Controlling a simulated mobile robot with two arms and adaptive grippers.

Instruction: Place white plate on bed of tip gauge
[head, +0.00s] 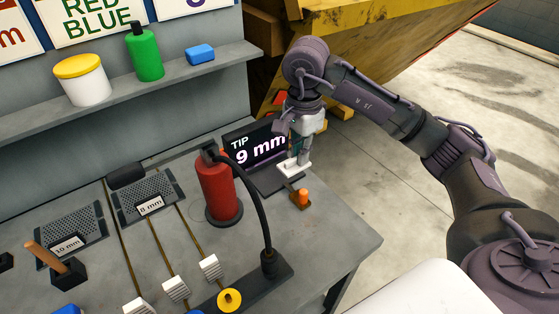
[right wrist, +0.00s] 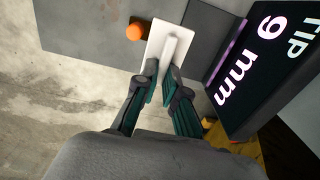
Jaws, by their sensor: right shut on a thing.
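A white plate with a raised grip (head: 291,169) is at the tip gauge in the head view. It also shows in the right wrist view (right wrist: 157,44). My right gripper (head: 304,155) is shut on the plate's grip; its fingers also show in the right wrist view (right wrist: 163,76). The tip gauge has a black display reading "TIP 9 mm" (head: 257,149) and a dark flat bed (head: 271,183). The plate is over or on the bed near its right edge; I cannot tell whether it touches. My left gripper is not in view.
An orange knob (head: 303,197) stands close to the plate. A red cylinder (head: 218,188) with a black hose stands left of the gauge. Perforated plates marked 8 mm (head: 149,198) and 10 mm (head: 68,235) lie farther left. The table's right edge is near the gauge.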

